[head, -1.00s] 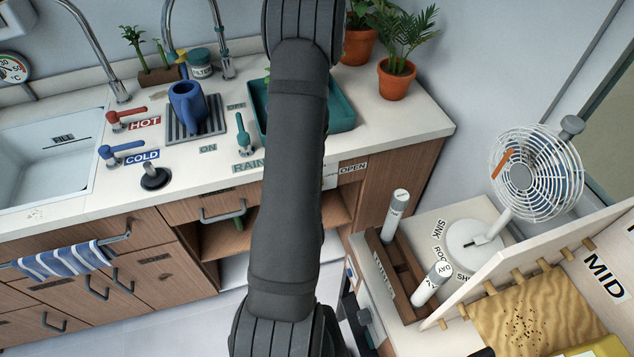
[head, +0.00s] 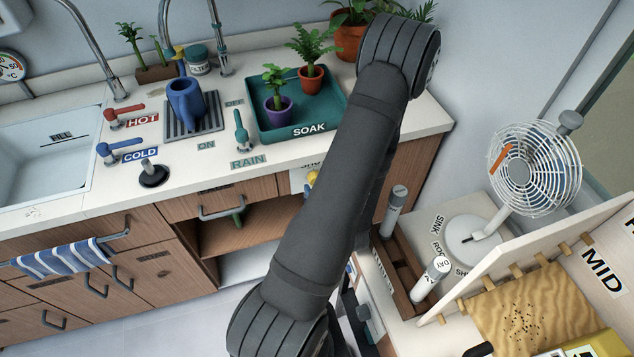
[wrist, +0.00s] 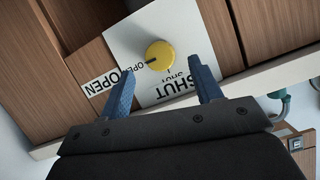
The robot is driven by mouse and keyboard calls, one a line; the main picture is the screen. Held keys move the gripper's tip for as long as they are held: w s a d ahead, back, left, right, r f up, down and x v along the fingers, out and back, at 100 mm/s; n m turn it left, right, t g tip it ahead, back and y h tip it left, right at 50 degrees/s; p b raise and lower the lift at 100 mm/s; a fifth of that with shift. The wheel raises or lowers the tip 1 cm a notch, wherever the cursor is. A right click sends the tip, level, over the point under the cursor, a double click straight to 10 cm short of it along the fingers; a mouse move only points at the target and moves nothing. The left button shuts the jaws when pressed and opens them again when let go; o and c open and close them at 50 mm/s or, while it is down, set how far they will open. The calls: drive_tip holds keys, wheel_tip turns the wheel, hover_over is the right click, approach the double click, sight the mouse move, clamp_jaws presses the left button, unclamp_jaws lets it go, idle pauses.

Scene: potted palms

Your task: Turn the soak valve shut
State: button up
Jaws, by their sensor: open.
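The soak valve is a yellow knob (wrist: 159,55) on a white plate (wrist: 128,38) on the wooden cabinet front. A short dark mark on the knob points toward the small OPEN lettering; SHUT is printed on another side. A separate OPEN label (wrist: 101,82) sits beside the plate. In the head view a sliver of the yellow knob (head: 312,177) shows at my arm's left edge; my arm hides the rest. My gripper (wrist: 163,70) is open and empty in the wrist view, its blue fingers apart, with the knob ahead between their tips. No contact is visible.
Above the cabinet, the teal SOAK tray (head: 338,118) holds two potted plants. A teal RAIN lever (head: 241,130) stands on the counter left of it. A wooden rack (head: 398,275) with white cylinders and a fan (head: 535,168) stand at right.

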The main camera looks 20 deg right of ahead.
drive_tip(key=x, duration=0.4)
drive_tip(key=shift+w+f, duration=0.1)
drive_tip(key=shift+w, duration=0.15)
drive_tip(key=c, duration=1)
